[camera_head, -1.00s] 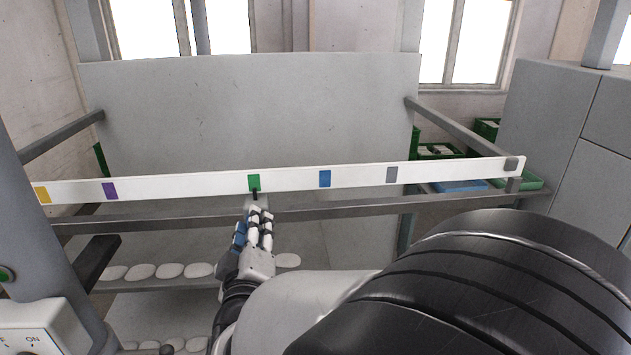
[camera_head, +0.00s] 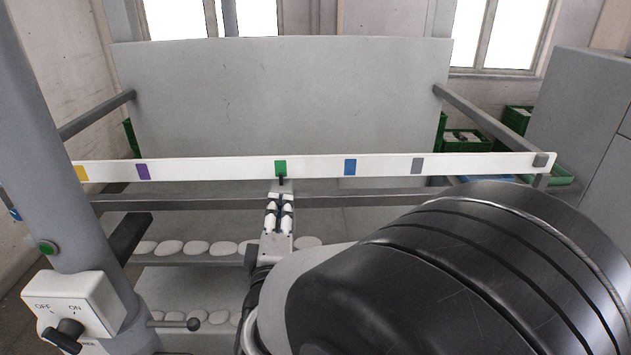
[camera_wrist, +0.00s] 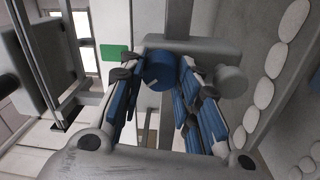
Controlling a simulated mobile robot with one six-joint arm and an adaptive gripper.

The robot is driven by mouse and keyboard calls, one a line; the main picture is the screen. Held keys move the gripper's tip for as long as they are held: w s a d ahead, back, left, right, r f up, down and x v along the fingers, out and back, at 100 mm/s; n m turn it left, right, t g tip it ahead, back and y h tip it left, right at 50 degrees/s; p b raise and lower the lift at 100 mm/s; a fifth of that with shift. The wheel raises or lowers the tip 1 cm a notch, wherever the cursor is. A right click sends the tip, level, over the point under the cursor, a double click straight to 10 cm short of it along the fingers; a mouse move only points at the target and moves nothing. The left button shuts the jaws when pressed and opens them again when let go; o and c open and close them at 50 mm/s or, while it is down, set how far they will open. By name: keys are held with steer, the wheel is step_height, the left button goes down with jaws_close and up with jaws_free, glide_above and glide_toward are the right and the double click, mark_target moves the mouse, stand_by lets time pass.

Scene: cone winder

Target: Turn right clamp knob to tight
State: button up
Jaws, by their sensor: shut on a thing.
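A blue round knob (camera_wrist: 160,72) with a pale line on its face sits under a grey block (camera_wrist: 190,47) in the wrist view. My gripper (camera_wrist: 166,82) has its blue-padded fingers on both sides of this knob and is shut on it. A grey round knob (camera_wrist: 231,80) stands just to its right, outside the grip. In the head view my gripper (camera_head: 280,198) reaches up to the rail below the green mark (camera_head: 281,168). The clamp is mostly hidden there behind my fingers. No tight marking is readable.
A white strip (camera_head: 220,168) with coloured marks spans the machine above a grey rail (camera_head: 380,196). Green crates (camera_head: 462,140) lie behind at right.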

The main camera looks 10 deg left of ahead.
steer(key=o, duration=1.1)
steer(key=v, duration=0.7)
steer(key=shift+s, duration=0.25)
